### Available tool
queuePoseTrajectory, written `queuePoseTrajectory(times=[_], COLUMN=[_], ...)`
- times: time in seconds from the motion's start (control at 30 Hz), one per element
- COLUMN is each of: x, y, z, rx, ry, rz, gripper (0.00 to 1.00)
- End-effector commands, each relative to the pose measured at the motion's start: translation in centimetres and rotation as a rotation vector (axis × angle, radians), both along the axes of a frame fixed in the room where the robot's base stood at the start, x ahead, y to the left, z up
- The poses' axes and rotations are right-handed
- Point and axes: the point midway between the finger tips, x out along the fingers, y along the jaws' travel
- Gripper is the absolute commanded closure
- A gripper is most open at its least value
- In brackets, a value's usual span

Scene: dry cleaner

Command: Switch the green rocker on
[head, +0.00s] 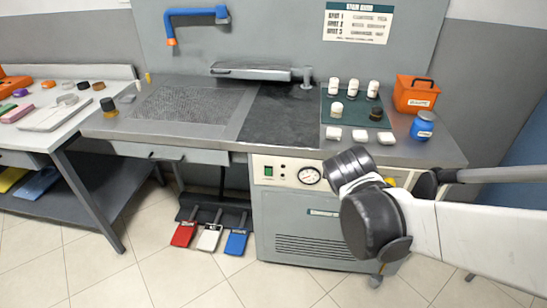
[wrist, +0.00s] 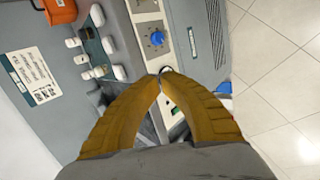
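The green rocker (head: 268,171) sits at the left of the cream control panel (head: 257,160), left of the round gauge (head: 310,176). In the wrist view a small green patch, likely the rocker (wrist: 172,107), shows in the gap between my yellow fingers. My gripper (wrist: 160,75) has its fingertips together, with nothing seen between them. The tips overlap the gauge area in that view; contact cannot be told. In the head view my wrist covers the panel's right part and hides most of the gripper. Whether the rocker is on cannot be told.
A blue knob (wrist: 156,38) is on the panel beyond my fingertips. Above stands the worktop with white-capped bottles (head: 353,86), an orange box (head: 415,94) and a blue jar (head: 423,125). Red, white and blue pedals (head: 209,238) are below left. Floor in front is clear.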

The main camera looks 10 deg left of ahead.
Motion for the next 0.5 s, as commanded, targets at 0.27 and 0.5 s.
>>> queuePoseTrajectory(times=[0.27, 0.5], x=[5.8, 7.6], y=[8.6, 16.3], z=[-4.6, -10.2], rx=[-0.459, -0.873], ry=[-0.053, -0.112], rz=[0.414, 0.731], gripper=[1.00, 1.00])
